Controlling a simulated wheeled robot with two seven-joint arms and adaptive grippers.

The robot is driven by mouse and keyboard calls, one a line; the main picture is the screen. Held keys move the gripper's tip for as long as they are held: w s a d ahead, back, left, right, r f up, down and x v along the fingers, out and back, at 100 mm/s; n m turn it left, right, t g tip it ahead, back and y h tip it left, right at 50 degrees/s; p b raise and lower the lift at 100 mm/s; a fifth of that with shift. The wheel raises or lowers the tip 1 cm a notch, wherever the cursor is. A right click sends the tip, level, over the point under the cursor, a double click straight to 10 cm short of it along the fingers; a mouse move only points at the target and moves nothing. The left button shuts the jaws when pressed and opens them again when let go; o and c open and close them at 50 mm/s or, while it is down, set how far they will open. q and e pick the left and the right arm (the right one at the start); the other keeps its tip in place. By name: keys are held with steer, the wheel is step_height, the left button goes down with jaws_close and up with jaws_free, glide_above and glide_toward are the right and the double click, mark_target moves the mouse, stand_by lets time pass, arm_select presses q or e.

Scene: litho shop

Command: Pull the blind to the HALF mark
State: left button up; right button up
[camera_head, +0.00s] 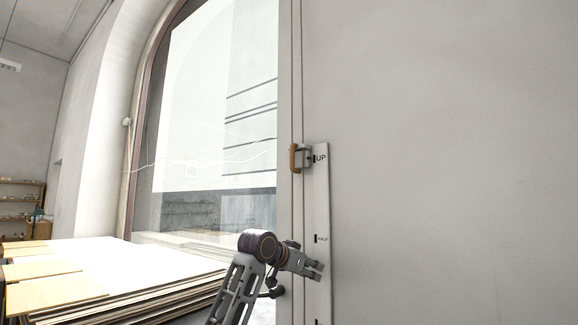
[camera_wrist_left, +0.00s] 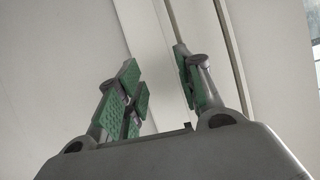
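A mark strip (camera_head: 316,205) runs down the wall right of the window. It reads UP at its top, and a smaller mark (camera_head: 321,238), apparently HALF, sits lower. A handle (camera_head: 294,158) with an orange-brown grip is beside the UP mark. A pale sheet, apparently the blind (camera_head: 205,110), covers much of the window and ends above the sill. My left gripper (camera_head: 319,271) is below the smaller mark, well below the handle. In the left wrist view its green-padded fingers (camera_wrist_left: 160,85) are apart, with nothing between them. My right gripper is out of view.
A stack of boards (camera_head: 150,262) fills the lower left, below the window. A shelf (camera_head: 22,205) with small items stands at the far left. The wall (camera_head: 450,160) right of the strip is bare and clear.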

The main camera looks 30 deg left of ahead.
arm_select(q)
steer(key=s+a+r+t+h, duration=0.1)
steer(key=s+a+r, duration=0.2)
steer(key=r, duration=0.8)
steer(key=s+a+r+t, duration=0.2)
steer(key=s+r, duration=0.5)
steer(key=r, duration=0.5)
steer(key=s+a+r+t+h, duration=0.1)
steer(key=s+a+r, duration=0.3)
steer(key=r, duration=0.8)
steer(key=shift+s+a+t+h, duration=0.2)
steer(key=shift+s+t+h, duration=0.1)
steer(key=shift+s, duration=0.45)
steer(key=shift+w, duration=0.15)
steer(key=p, duration=0.4)
glide_toward(296, 158)
steer(key=shift+w+d+r, duration=0.1)
steer(key=shift+w+d, duration=0.7)
steer(key=shift+w, duration=0.25)
steer(key=shift+w+d, duration=0.85)
steer(key=shift+w, duration=0.15)
jaws_close()
